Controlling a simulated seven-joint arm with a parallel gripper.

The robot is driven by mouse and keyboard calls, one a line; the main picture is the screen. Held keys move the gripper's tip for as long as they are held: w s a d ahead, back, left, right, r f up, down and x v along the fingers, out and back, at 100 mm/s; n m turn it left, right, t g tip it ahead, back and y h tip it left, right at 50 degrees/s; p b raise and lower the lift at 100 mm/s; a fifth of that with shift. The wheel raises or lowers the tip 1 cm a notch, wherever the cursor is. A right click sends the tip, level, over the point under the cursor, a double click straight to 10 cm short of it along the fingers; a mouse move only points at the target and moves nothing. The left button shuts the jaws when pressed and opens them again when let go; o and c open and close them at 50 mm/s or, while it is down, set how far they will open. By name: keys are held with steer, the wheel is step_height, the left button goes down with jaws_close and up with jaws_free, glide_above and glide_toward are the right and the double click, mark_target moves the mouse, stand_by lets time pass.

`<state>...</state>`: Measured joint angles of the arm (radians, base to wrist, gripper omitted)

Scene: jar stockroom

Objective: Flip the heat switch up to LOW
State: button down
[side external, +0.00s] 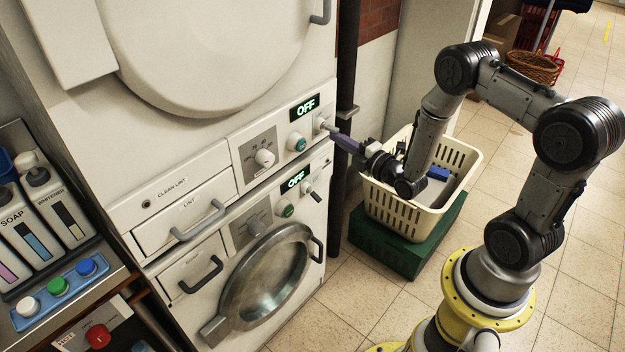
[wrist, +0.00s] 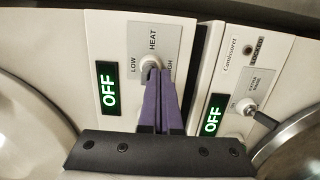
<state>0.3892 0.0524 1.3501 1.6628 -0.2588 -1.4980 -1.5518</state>
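The heat switch (wrist: 151,64) is a small metal lever on a grey plate marked HEAT, LOW and HIGH. In the side external view the switch (side external: 321,123) is at the right end of the upper machine's panel. My gripper (wrist: 161,72) has purple fingers lying together, with only a thin line between them. Their tips are at the switch, on its HIGH side, and partly cover the HIGH label. In the side external view my gripper (side external: 336,133) reaches in from the right. I cannot tell whether the tips touch the lever, and its exact tilt is partly hidden.
The upper display (side external: 304,107) and lower display (side external: 294,180) read OFF. A second lever switch (wrist: 248,108) sits on the lower panel. A cream basket (side external: 385,205) on a green box stands under my wrist. A dark post (side external: 345,100) rises right of the machines.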

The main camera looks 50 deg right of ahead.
steer(key=s+a+f, duration=0.1)
steer(key=s, duration=0.9)
steer(key=shift+a, duration=0.15)
stand_by(0.7)
